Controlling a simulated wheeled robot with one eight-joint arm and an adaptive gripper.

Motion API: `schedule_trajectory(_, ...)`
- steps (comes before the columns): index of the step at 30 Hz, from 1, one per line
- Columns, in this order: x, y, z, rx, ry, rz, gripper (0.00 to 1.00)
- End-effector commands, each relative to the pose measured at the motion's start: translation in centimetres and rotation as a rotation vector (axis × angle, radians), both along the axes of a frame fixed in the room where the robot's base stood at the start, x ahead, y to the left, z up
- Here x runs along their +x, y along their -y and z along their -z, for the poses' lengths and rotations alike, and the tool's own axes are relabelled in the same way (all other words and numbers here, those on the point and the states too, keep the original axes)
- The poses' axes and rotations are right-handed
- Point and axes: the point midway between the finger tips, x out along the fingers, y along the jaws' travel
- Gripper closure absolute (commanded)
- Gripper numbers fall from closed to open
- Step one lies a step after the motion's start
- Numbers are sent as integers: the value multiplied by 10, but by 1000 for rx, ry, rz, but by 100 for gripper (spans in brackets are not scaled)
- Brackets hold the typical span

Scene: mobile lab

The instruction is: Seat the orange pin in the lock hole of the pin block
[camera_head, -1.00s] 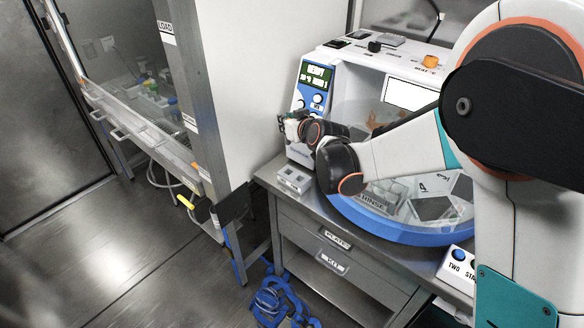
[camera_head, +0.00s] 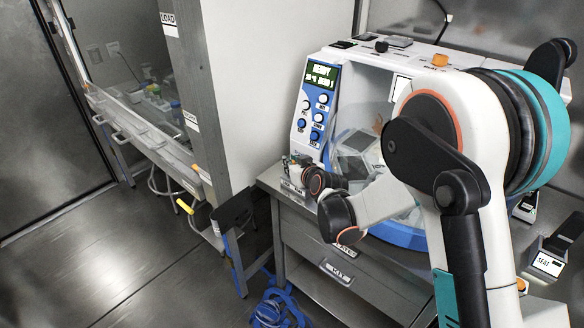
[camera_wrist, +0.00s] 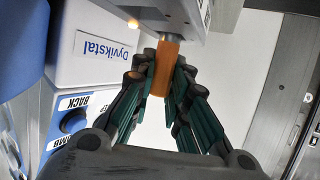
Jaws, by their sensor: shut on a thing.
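The orange pin (camera_wrist: 162,72) stands between the fingers of my gripper (camera_wrist: 160,85) in the wrist view. The gripper is shut on it. The pin's far end meets or overlaps the edge of a light grey body (camera_wrist: 180,14), which seems to be the pin block and has a small orange spot (camera_wrist: 132,22). I cannot tell whether the pin is in a hole. In the head view my gripper (camera_head: 297,162) is at the pin block (camera_head: 291,186), on the cabinet's left corner. The pin and the hole are too small to make out there.
The white and blue machine (camera_head: 318,105), with a lit display and buttons, stands just behind my gripper. Its blue-rimmed round bowl (camera_head: 400,236) is to the right. A tall grey post (camera_head: 205,85) and a glass-fronted cabinet are at the left. A blue object (camera_head: 275,308) lies on the floor.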

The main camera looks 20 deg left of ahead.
Motion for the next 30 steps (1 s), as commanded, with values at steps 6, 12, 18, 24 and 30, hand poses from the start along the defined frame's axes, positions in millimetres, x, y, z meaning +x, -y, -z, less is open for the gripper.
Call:
schedule_trajectory(6, 0, 0, -1, 0, 0, 0, 100)
schedule_trajectory(12, 0, 0, 2, 0, 0, 0, 72)
schedule_trajectory(18, 0, 0, 2, 0, 0, 0, 65)
schedule_trajectory(24, 0, 0, 0, 0, 0, 0, 65)
schedule_trajectory(30, -16, 14, -12, 0, 0, 1, 65)
